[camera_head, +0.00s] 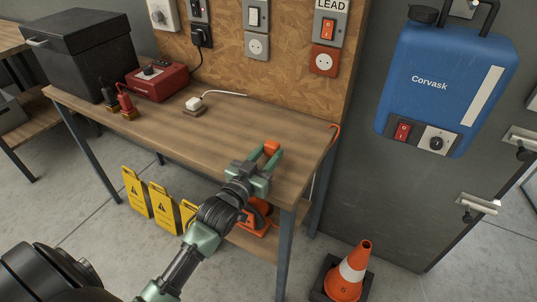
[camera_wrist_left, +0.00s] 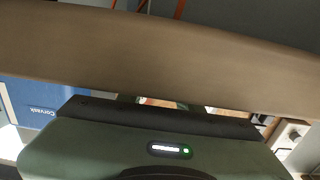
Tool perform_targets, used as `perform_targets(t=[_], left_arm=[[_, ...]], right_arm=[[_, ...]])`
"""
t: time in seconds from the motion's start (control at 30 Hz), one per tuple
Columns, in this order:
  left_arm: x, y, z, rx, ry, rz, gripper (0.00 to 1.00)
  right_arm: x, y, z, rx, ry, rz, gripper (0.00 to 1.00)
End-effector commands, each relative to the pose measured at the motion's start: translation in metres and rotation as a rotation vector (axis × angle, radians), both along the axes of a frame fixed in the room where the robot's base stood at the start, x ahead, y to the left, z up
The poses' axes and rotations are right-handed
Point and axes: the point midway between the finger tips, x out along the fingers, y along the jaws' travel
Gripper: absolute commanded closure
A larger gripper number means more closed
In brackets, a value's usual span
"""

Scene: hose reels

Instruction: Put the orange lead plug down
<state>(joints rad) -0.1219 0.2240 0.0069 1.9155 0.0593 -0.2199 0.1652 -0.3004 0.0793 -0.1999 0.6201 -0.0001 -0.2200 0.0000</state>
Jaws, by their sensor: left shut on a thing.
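The orange lead plug (camera_head: 271,147) shows at the tips of my left gripper (camera_head: 265,160), above the right part of the workbench (camera_head: 225,126). The gripper is shut on it. I cannot tell whether the plug touches the bench top. In the left wrist view the gripper's green body fills the bottom and the plug cannot be made out. An orange cord (camera_head: 335,130) hangs over the bench's right end. An orange hose or cable reel (camera_head: 257,216) sits on the lower shelf, partly hidden by my arm. My right gripper is not in view.
A white plug (camera_head: 194,104) on a small block, a red box (camera_head: 157,81), dark red-and-black plugs (camera_head: 125,102) and a black case (camera_head: 85,50) stand left on the bench. An orange socket labelled LEAD (camera_head: 324,61) is on the wall. A traffic cone (camera_head: 349,272) stands on the floor.

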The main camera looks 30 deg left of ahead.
Motion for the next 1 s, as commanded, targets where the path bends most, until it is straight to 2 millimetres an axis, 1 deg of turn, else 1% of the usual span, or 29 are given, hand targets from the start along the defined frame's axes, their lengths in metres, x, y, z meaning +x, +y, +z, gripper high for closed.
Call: perform_targets(t=[0.27, 0.63, 0.77, 0.8, 0.83, 0.87, 1.0], left_arm=[[0.000, 0.000, -0.001, 0.000, -0.002, 0.000, 1.00], [0.000, 0.000, -0.013, 0.000, -0.001, 0.000, 1.00], [0.000, 0.000, -0.013, 0.000, -0.001, 0.000, 1.00], [0.000, 0.000, -0.013, 0.000, 0.001, 0.000, 0.53], [0.000, 0.000, -0.013, 0.000, 0.001, 0.000, 0.45], [0.000, 0.000, -0.013, 0.000, 0.001, 0.000, 0.43], [0.000, 0.000, -0.014, 0.000, 0.002, 0.000, 0.43]], right_arm=[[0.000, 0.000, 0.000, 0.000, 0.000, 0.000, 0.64], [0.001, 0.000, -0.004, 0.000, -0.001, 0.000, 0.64], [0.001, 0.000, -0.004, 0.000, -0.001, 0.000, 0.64], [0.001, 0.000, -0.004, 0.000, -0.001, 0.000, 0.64], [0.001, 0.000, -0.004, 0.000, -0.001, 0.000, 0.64], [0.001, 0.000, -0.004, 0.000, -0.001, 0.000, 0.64], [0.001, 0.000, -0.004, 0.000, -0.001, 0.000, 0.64]])
